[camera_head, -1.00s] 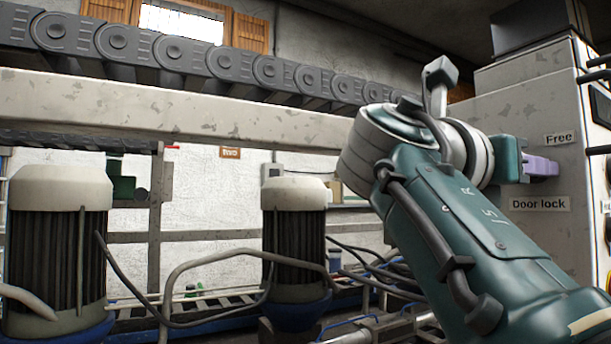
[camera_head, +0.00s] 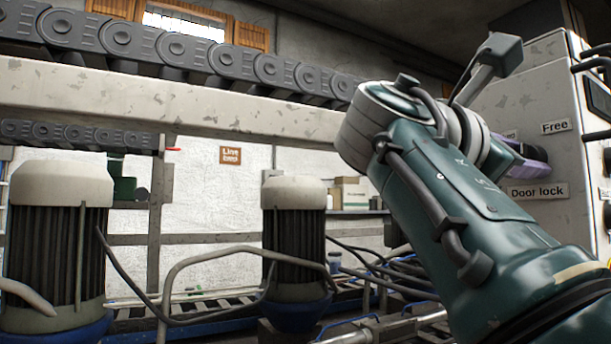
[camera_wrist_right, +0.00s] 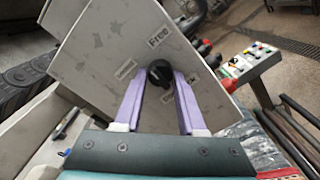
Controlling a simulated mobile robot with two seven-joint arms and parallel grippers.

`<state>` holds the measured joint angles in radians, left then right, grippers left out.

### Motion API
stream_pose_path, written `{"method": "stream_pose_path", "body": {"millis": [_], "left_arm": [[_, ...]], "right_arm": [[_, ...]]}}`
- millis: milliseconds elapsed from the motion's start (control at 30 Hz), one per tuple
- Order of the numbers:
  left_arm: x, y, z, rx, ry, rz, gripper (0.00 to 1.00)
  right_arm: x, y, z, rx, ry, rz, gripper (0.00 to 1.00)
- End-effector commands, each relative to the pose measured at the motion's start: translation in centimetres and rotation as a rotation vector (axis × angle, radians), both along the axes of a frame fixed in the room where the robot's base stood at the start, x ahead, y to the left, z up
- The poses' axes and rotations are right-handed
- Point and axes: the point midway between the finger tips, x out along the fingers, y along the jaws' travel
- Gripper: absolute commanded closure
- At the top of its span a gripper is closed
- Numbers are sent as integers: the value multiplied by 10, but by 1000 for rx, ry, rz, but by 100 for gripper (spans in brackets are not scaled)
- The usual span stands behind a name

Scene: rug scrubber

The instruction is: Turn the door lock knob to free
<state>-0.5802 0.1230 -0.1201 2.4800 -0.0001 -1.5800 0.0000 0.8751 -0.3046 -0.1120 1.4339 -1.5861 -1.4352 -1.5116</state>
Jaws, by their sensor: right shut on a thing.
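The black door lock knob (camera_wrist_right: 160,73) sits on the grey cabinet face (camera_wrist_right: 105,45). My right gripper (camera_wrist_right: 160,78) is shut on it, with one purple finger on each side. In the head view the "Free" label (camera_head: 555,127) and the "Door lock" label (camera_head: 538,192) show. My left gripper is not in view.
A control panel with buttons (camera_wrist_right: 252,62) stands right of the cabinet in the wrist view. In the head view, two ribbed motors (camera_head: 293,235) and a pale beam (camera_head: 180,105) under a chain conveyor (camera_head: 200,55) fill the left and middle.

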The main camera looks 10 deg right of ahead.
Motion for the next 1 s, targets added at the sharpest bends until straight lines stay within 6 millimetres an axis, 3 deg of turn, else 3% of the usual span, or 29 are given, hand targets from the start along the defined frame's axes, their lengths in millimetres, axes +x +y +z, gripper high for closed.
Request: {"method": "stream_pose_path", "body": {"millis": [600, 1000], "left_arm": [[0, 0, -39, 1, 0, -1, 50], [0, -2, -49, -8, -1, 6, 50]], "right_arm": [[0, -2, -3, 211, -505, -4, 100], [1, -2, -2, 280, -668, -6, 100]]}}
